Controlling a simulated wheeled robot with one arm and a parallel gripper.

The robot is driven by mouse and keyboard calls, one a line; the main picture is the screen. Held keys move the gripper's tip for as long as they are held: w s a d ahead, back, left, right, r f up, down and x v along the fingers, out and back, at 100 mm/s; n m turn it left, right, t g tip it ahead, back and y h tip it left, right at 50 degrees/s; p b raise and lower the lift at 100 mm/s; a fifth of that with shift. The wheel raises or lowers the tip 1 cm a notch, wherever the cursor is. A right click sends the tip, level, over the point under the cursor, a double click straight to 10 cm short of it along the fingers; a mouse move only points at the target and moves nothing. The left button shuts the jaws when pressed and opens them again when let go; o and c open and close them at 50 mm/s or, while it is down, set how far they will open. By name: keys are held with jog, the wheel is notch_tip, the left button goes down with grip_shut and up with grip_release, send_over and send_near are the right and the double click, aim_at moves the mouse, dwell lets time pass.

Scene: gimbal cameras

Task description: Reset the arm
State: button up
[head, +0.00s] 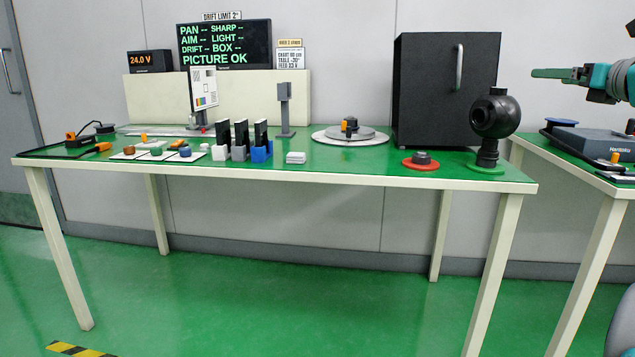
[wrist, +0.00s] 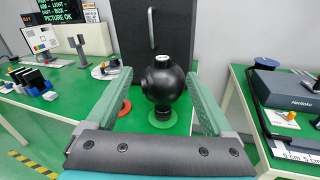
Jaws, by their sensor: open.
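My gripper (head: 560,73) is at the far right of the head view, raised above the gap between the two tables and pointing left. In the wrist view my gripper (wrist: 158,95) shows two green fingers spread wide apart, with nothing held between them. A black ball-shaped camera (head: 495,117) stands upright on a green disc (head: 485,168) at the right end of the green table. In the wrist view the black camera (wrist: 163,83) appears between the fingers but farther off, on the table.
A large dark box (head: 425,90) stands behind the camera. A red disc (head: 421,165), a round turntable (head: 349,136), a grey post (head: 285,108) and a test chart (head: 204,89) are on the green table. A second table at right holds a grey device (head: 590,141).

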notch_tip(320, 180, up, 7)
jog(key=w+a+m+t+h, duration=0.1)
jog(key=a+m+t+h, duration=0.2)
jog(key=m, duration=0.4)
jog(key=s+a+f+m+g+h+p, duration=0.1)
jog(key=s+a+f+m+g+h, duration=0.2)
jog(key=f+m, duration=0.6)
jog(key=s+a+f+m+g+h+p, duration=0.1)
jog(key=s+a+f+m+g, duration=0.3)
jog(key=f+m, duration=0.55)
jog(key=s+a+f+m+g+h+p, duration=0.1)
jog(key=s+a+f+m+g+p, duration=0.1)
jog(key=s+f+m+g, duration=0.65)
jog(key=s+a+f+g+y, duration=0.15)
jog(key=s+a+f, duration=0.25)
jog(key=a+f, duration=0.4)
jog(key=s+a+f+y, duration=0.2)
jog(key=s+a+f, duration=0.35)
jog(key=f, duration=0.35)
jog(key=s+a+f+g+y, duration=0.1)
jog(key=s+a+f+g, duration=0.1)
jog(key=s+a, duration=0.4)
jog(key=s+a+f+m+g+y, duration=0.1)
jog(key=s+a+f, duration=0.4)
jog(key=s, duration=0.5)
jog(key=shift+a+g+y+p, duration=0.45)
jog(key=shift+a+g+y, duration=0.3)
jog(key=shift+g, duration=0.45)
jog(key=shift+f, duration=0.1)
jog(key=shift+c, duration=0.4)
